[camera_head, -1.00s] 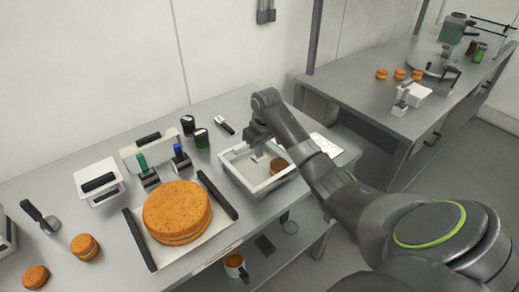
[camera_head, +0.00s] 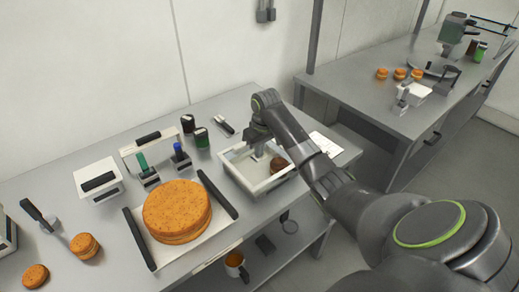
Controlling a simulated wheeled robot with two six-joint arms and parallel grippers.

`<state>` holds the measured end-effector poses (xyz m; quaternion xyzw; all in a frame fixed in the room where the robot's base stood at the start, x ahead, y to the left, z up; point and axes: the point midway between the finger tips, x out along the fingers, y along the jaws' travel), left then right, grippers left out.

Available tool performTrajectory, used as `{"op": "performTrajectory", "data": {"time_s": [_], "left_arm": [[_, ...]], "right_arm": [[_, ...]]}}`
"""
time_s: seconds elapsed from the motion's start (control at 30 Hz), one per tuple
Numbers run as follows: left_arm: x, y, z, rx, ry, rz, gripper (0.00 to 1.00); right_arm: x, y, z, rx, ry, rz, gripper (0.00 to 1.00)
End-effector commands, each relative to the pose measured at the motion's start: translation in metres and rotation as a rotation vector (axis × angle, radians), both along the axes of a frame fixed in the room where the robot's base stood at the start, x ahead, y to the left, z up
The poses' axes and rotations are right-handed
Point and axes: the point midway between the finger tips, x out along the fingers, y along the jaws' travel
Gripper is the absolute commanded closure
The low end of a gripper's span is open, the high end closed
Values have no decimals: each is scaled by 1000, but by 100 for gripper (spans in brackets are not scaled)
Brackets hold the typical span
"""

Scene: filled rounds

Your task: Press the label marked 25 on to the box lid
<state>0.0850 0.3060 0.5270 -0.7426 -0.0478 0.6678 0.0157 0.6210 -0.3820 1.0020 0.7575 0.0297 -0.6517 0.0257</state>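My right gripper (camera_head: 258,146) reaches down into a pale open-topped box (camera_head: 236,173) on the near table. Its fingertips are small and partly hidden, so I cannot tell whether they are open or shut. A dark brown round (camera_head: 278,165) lies in the box, beside the gripper. White paper (camera_head: 325,145) lies right of the box, partly behind my arm; no number can be read. I cannot make out a label marked 25 or say for certain which thing is the box lid. My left gripper is not in view.
A large orange cake (camera_head: 177,210) sits on a white tray with dark side bars. Two stampers, green (camera_head: 146,172) and blue (camera_head: 180,160), stand behind it. White blocks with black handles (camera_head: 98,181) stand at left. Small rounds (camera_head: 84,245) lie near the front edge.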

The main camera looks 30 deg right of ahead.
Motion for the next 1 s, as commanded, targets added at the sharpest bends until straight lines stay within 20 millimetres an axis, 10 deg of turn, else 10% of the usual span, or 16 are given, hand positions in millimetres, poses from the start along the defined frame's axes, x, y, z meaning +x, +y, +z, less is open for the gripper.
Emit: {"op": "performTrajectory", "data": {"time_s": [1.0], "left_arm": [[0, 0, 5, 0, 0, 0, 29]], "right_arm": [[0, 0, -1, 1, 1, 0, 100]]}}
